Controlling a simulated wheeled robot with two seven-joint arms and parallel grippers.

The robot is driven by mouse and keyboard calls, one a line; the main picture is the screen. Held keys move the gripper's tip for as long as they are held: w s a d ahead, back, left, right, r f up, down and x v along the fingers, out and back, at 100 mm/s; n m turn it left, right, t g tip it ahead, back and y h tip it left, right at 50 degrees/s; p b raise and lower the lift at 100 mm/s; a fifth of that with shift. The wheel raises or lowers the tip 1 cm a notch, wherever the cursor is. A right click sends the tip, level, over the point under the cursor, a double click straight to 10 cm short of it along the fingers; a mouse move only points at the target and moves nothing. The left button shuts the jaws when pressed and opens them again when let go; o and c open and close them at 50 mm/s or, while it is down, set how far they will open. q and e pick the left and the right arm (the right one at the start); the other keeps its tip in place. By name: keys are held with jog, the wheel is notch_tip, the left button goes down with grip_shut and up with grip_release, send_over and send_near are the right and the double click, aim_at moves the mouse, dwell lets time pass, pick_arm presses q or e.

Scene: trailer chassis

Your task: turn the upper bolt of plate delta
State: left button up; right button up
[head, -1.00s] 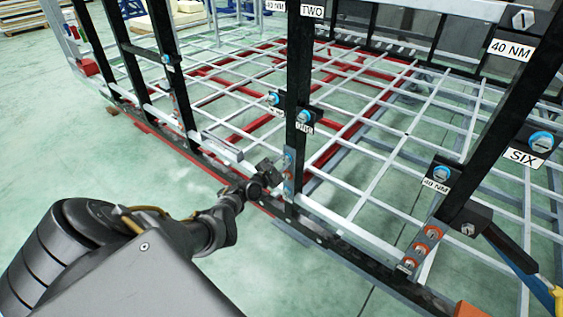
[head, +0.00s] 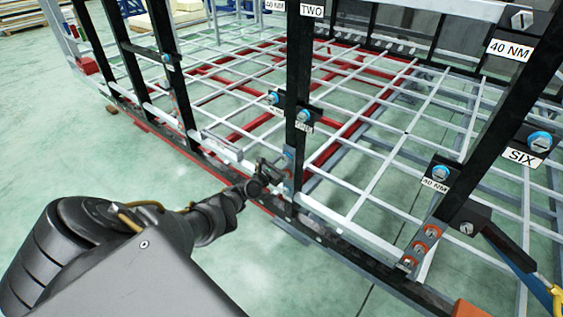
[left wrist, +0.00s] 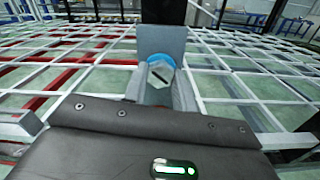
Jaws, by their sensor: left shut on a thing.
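A grey plate (head: 289,183) is fixed at the foot of the black post marked TWO; I see no readable delta label on it. My left gripper (head: 277,166) is at the upper part of this plate. In the left wrist view, a silver bolt head (left wrist: 160,73) with a dark slanted slot and a blue ring sits between my left gripper's fingers (left wrist: 160,88), against the grey plate (left wrist: 162,42). The left gripper is shut on this bolt. The plate's lower part is partly hidden.
The black post (head: 299,75) rises close beside the gripper, with blue-ringed bolts (head: 304,116) above. The dark lower rail (head: 340,247) runs below it. Another plate with orange-ringed bolts (head: 420,248) is at right. Open green floor (head: 70,150) lies at left.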

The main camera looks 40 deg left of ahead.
pick_arm(q)
jog(key=shift+w+a+r, duration=0.1)
jog(key=shift+w+r, duration=0.05)
jog(key=shift+r, duration=0.1)
jog(key=o, duration=1)
jog(key=shift+f, duration=0.25)
jog(key=shift+s+r+p, duration=0.1)
jog(key=shift+s+p, duration=0.3)
jog(key=shift+s, duration=0.05)
jog(key=s+p, duration=0.5)
jog(key=s, duration=0.5)
